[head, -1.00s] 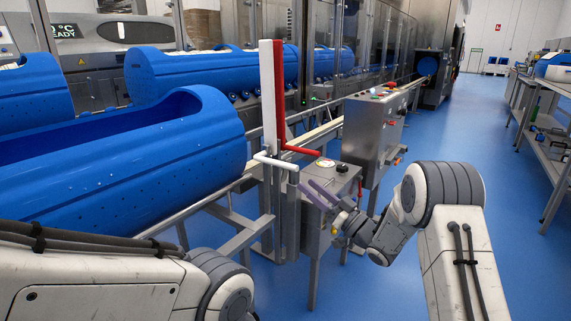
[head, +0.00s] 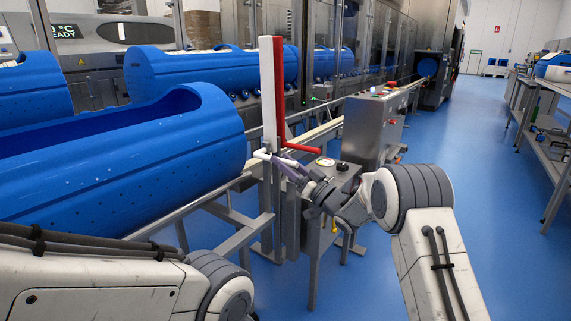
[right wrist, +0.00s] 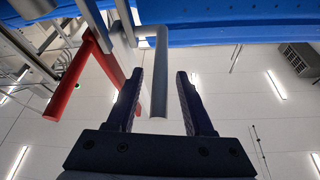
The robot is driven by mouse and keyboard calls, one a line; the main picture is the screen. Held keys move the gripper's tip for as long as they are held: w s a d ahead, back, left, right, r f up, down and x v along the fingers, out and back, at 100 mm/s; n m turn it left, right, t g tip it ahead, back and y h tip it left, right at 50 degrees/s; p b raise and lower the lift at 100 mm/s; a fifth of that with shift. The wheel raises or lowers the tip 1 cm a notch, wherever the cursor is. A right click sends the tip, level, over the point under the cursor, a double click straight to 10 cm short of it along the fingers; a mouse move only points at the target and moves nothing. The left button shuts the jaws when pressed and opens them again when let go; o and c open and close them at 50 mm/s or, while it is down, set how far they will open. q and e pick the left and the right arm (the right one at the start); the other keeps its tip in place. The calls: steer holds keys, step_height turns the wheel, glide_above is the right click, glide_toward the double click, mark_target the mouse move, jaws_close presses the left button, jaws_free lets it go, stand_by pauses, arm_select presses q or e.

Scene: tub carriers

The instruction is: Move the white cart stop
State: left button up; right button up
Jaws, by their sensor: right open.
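The white cart stop (head: 268,92) is a tall upright white bar beside the rail, in front of the end of the nearest blue tub. Its short white handle (head: 262,155) sticks out at its foot. My right gripper (head: 281,163) is at this handle, with its fingers pointing left. In the right wrist view the gripper (right wrist: 159,76) is open, and the handle (right wrist: 158,60), grey in shade, shows between the two fingers. I cannot tell whether they touch it. My left arm shows at lower left, but its gripper is out of view.
A red stop (head: 279,85) with a red handle (head: 301,148) stands right behind the white one. The blue tub (head: 150,160) lies on the rails at left. A small control box (head: 340,178) and a larger steel cabinet (head: 372,130) stand to the right. Blue floor is open at right.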

steer(key=shift+c, duration=0.4)
jaws_close()
stand_by(0.9)
